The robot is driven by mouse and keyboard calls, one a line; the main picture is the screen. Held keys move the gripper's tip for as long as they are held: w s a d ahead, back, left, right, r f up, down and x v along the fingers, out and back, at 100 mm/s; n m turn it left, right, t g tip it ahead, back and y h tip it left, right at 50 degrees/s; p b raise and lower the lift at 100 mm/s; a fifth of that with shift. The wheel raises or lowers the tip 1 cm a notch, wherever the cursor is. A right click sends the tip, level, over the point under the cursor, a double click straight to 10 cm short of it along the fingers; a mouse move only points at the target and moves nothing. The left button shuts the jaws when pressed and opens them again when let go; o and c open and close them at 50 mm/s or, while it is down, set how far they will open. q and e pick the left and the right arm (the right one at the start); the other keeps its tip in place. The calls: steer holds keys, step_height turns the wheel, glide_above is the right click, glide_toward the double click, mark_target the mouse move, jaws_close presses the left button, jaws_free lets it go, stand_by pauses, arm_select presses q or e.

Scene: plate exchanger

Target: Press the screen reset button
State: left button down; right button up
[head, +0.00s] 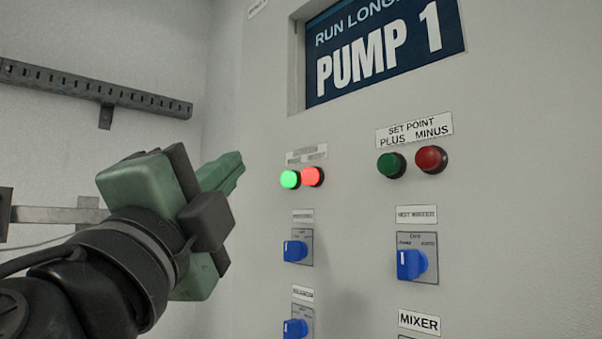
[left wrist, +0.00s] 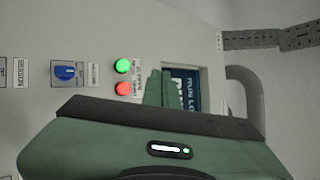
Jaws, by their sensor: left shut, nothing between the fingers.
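A lit green button (head: 289,179) and a lit red button (head: 313,176) sit side by side on the grey panel, under a small label (head: 306,155) too blurred to read surely. In the left wrist view the green button (left wrist: 123,66) and red button (left wrist: 123,89) show one above the other, left of the fingers. My left gripper (head: 238,164) is shut and empty. Its fingertips are left of the green button in the head view, apart from both buttons. The fingers also show in the left wrist view (left wrist: 160,78). My right gripper is not in view.
A recessed screen (head: 385,50) reads PUMP 1. Dark green (head: 391,165) and dark red (head: 431,159) set point buttons are to the right. Blue rotary switches (head: 295,250) (head: 411,264) stick out below. A slotted rail (head: 95,88) runs along the left wall.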

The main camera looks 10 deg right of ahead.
mark_target(310, 176)
arm_select(q)
steer(key=w+d, duration=0.1)
steer(key=d, duration=0.1)
steer(key=w+d, duration=0.3)
steer(key=d, duration=0.1)
steer(key=shift+w+d+p, duration=0.2)
steer(key=shift+w+p, duration=0.1)
steer(key=shift+p, duration=0.1)
stand_by(0.9)
stand_by(0.9)
steer(key=shift+w+d+b, duration=0.25)
steer(key=shift+d+b, duration=0.15)
steer(key=shift+b, duration=0.1)
